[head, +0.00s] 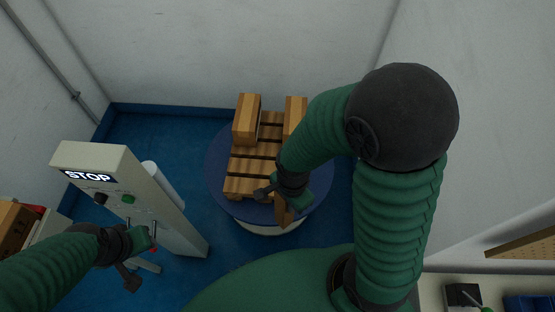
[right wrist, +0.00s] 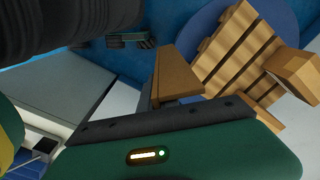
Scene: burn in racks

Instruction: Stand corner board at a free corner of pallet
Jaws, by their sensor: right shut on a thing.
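The slatted wooden pallet (head: 252,166) lies on a round blue turntable (head: 219,190). One wooden block (head: 247,118) stands at its back left corner and another (head: 296,108) at its back right. My right gripper (head: 275,194) is over the pallet's front right side, shut on the brown corner board (head: 284,214). In the right wrist view the corner board (right wrist: 172,82) stands out from the jaw, beside the pallet (right wrist: 232,50); I cannot tell whether they touch. My right forearm hides part of the pallet's right side. My left gripper (head: 142,262) is open and empty at the left.
A grey control post (head: 165,210) with a lit STOP sign and a green button stands left of the turntable, close to my left gripper. A white roll (head: 161,184) is behind it. White walls close off the back and right. Blue floor is clear between post and turntable.

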